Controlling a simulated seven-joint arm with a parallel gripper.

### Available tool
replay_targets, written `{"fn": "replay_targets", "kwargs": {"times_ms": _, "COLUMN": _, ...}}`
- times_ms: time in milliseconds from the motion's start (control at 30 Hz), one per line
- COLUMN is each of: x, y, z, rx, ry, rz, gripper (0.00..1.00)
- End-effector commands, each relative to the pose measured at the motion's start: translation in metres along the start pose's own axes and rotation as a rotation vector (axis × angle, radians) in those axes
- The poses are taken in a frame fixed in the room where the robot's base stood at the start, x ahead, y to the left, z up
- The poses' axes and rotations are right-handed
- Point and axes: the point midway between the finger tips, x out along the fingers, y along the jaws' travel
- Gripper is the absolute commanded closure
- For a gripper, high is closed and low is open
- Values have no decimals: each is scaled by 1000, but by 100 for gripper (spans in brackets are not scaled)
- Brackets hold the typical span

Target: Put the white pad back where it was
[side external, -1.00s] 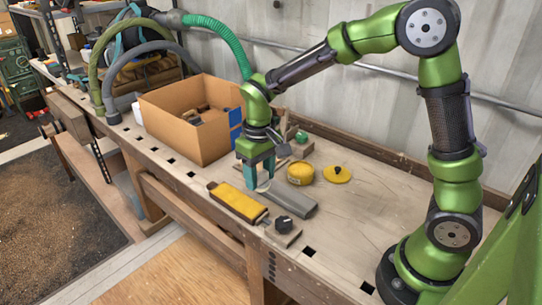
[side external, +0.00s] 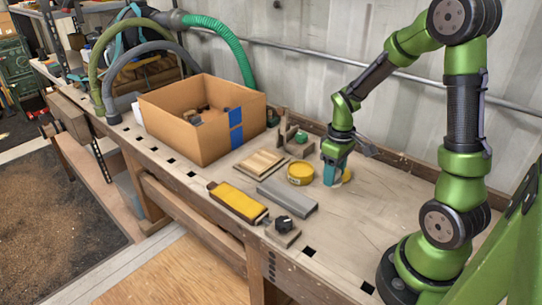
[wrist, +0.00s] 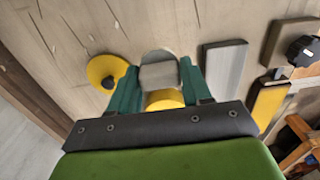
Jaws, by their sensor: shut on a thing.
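The white pad (wrist: 158,72) is round and pale grey-white. It is between the teal fingers of my gripper (wrist: 161,78) in the wrist view, and the gripper is shut on it. In the side external view my gripper (side external: 332,180) is low over the bench, just right of the round yellow tin (side external: 300,173); its fingers hide the pad there. A yellow disc with a dark knob (wrist: 106,70) lies on the other side of my gripper, mostly hidden in the side external view. I cannot tell whether the pad touches the bench.
A grey bar (side external: 288,196), a yellow block (side external: 238,202), a black-knobbed piece (side external: 283,228) and a slatted wooden board (side external: 259,163) lie to the left. A cardboard box (side external: 190,130) and a wooden stand with a green ball (side external: 301,138) are behind. The bench's right part is clear.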

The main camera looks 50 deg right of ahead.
Motion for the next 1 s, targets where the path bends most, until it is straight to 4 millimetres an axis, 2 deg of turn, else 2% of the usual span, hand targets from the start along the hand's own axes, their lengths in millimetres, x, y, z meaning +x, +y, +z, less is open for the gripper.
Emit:
{"fn": "replay_targets", "kwargs": {"times_ms": 333, "x": 42, "y": 0, "z": 0, "rx": 2, "ry": -3, "rz": -1, "gripper": 76}}
{"fn": "replay_targets", "kwargs": {"times_ms": 767, "x": 50, "y": 0, "z": 0, "rx": 3, "ry": 1, "rz": 0, "gripper": 76}}
{"fn": "replay_targets", "kwargs": {"times_ms": 800, "x": 49, "y": 0, "z": -1, "rx": 3, "ry": 2, "rz": 1, "gripper": 47}}
{"fn": "replay_targets", "kwargs": {"times_ms": 933, "x": 49, "y": 0, "z": -1, "rx": 3, "ry": 1, "rz": 1, "gripper": 27}}
{"fn": "replay_targets", "kwargs": {"times_ms": 1000, "x": 49, "y": 0, "z": -1, "rx": 3, "ry": 1, "rz": 1, "gripper": 26}}
